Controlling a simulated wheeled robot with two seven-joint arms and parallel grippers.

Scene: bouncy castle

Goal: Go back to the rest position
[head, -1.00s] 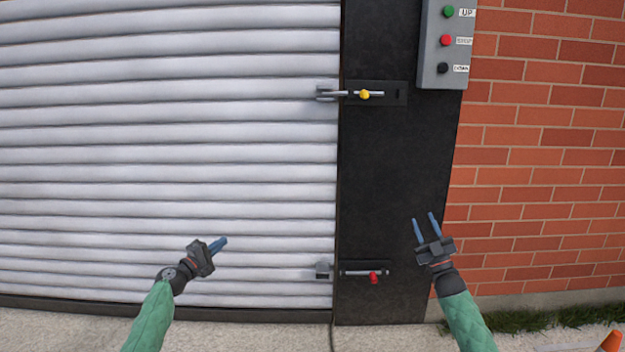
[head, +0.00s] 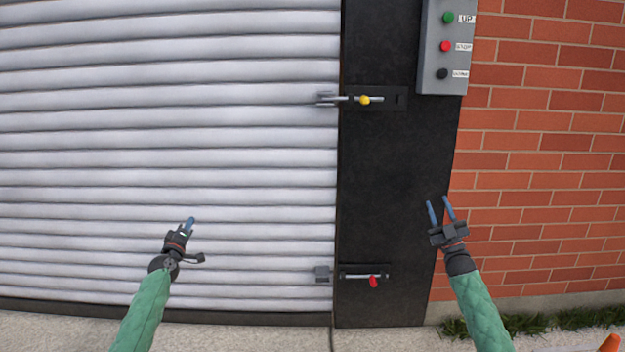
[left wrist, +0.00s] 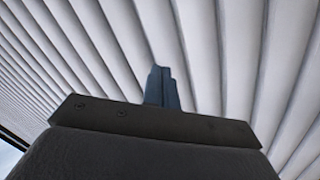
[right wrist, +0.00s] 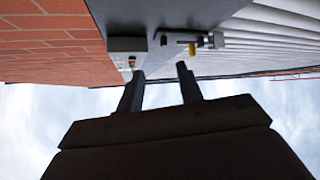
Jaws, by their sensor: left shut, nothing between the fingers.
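My left gripper (head: 189,225) is in front of the lower part of the white slatted shutter (head: 160,130). Its blue fingers are together, with nothing between them; they also show closed in the left wrist view (left wrist: 162,87). My right gripper (head: 440,212) is in front of the right edge of the black door post (head: 395,190), beside the brick wall. Its two fingers stand apart and are empty. In the right wrist view the fingers (right wrist: 160,88) are also spread, with the post above them. Neither gripper touches anything that I can see.
An upper bolt with a yellow knob (head: 364,100) and a lower bolt with a red knob (head: 373,282) are on the post. A grey control box (head: 446,45) with green, red and black buttons hangs above right. An orange cone (head: 611,343) stands at bottom right by the brick wall (head: 550,180).

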